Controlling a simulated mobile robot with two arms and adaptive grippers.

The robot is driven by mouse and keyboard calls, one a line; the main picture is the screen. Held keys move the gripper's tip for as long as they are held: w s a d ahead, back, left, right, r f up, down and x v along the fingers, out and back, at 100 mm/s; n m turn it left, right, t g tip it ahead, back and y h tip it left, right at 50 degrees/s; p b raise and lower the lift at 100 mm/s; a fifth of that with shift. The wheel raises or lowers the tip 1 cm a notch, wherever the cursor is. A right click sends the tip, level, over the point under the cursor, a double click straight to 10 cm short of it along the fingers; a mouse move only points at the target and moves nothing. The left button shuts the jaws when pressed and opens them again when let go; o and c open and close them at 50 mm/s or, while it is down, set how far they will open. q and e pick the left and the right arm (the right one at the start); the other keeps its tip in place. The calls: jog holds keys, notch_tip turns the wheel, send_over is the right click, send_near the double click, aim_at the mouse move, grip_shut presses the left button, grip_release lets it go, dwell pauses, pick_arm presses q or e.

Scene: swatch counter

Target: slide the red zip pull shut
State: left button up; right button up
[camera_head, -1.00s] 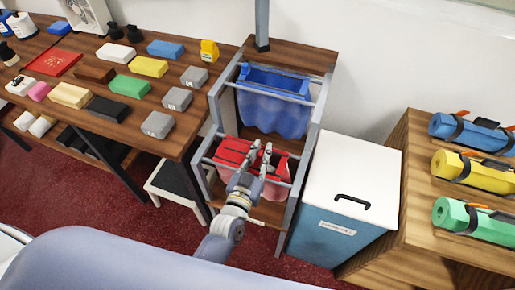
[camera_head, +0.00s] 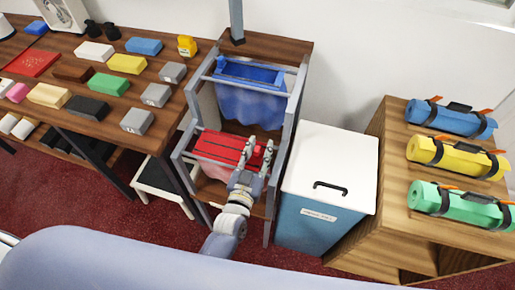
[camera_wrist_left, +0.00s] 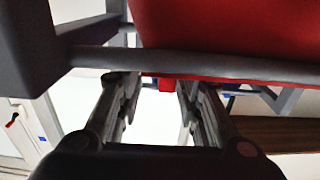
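A red bag (camera_head: 218,146) with dark lines along its top hangs from the lower, front rail of the rack; its red surface fills the upper part of the left wrist view (camera_wrist_left: 230,22). My left gripper (camera_head: 259,148) is at the right end of this bag, fingers pointing away from me. In the left wrist view its two fingers (camera_wrist_left: 158,86) stand apart. A small red piece (camera_wrist_left: 166,85), possibly the zip pull, shows between the fingertips, below a grey rail (camera_wrist_left: 200,63). I cannot tell whether the fingers touch it. My right gripper is not in view.
A blue bag (camera_head: 250,100) hangs behind on the same rack. A lidded white-and-blue bin (camera_head: 330,165) stands close on the right, then a wooden shelf (camera_head: 392,140) with rolled bundles. A table (camera_head: 105,125) with coloured blocks is on the left.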

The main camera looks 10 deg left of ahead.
pick_arm(q)
jog(key=s+a, duration=0.1)
jog(key=s, duration=1.1)
jog(key=shift+a, duration=0.25)
jog(key=s+a+f+m+g, duration=0.1)
jog(key=s+f+g, duration=0.3)
jog(key=f, duration=0.9)
jog(key=s+f+m+g, duration=0.1)
jog(key=s+f+g, duration=0.3)
jog(key=f, duration=0.9)
jog(key=s+a+f+g+y, duration=0.1)
jog(key=s+a+f+g, duration=0.3)
jog(key=s+f, duration=0.5)
jog(key=s+a+f+n+g+y, duration=0.1)
jog(key=s+a+f+g, duration=0.3)
jog(key=s+a+f, duration=0.5)
jog(key=s, duration=0.4)
jog(key=shift+s+a+g+y, duration=0.15)
jog(key=shift+a+g+y, duration=0.15)
jog(key=shift+g, duration=0.1)
jog(key=shift+f, duration=0.1)
